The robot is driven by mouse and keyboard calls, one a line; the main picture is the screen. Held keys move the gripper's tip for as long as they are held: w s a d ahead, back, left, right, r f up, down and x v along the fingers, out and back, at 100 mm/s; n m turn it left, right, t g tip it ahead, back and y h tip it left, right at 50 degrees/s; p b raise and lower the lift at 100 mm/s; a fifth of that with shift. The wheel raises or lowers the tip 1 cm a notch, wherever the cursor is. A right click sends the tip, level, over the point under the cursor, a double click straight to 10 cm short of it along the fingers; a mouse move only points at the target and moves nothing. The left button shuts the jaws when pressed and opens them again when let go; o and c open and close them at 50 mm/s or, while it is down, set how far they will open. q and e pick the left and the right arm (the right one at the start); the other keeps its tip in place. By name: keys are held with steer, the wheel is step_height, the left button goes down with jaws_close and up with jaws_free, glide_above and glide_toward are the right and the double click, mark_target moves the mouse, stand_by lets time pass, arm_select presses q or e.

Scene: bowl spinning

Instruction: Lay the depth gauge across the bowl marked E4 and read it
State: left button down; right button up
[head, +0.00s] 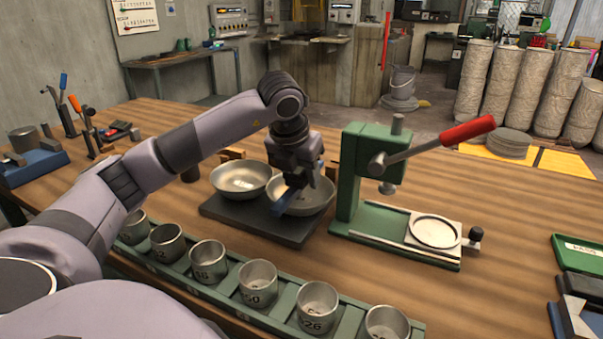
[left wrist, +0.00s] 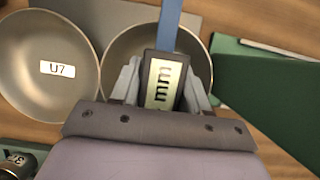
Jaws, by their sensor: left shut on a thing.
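My left gripper (head: 296,178) is shut on the depth gauge and holds it over the right of two metal bowls. The gauge (head: 285,202) has a blue bar, and in the left wrist view its dark body (left wrist: 164,68) has a pale display reading "mm"; I see no number. The right bowl (head: 318,201) also shows behind the gauge in the left wrist view (left wrist: 128,48); its label is hidden. The left bowl (head: 238,183) carries the label U7 in the left wrist view (left wrist: 48,98). I cannot tell whether the gauge touches the rim. My right gripper is out of view.
Both bowls stand on a dark plate (head: 255,223). A green press (head: 347,178) with a red-handled lever stands close on the right. A green rack (head: 225,292) of small metal cups runs along the front. A green tray (head: 580,255) lies far right. Bare wood lies behind the press.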

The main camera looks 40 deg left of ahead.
arm_select(q)
steer(key=shift+c, duration=2.4)
jaws_free()
steer(key=v, duration=0.7)
steer(key=shift+r, duration=0.15)
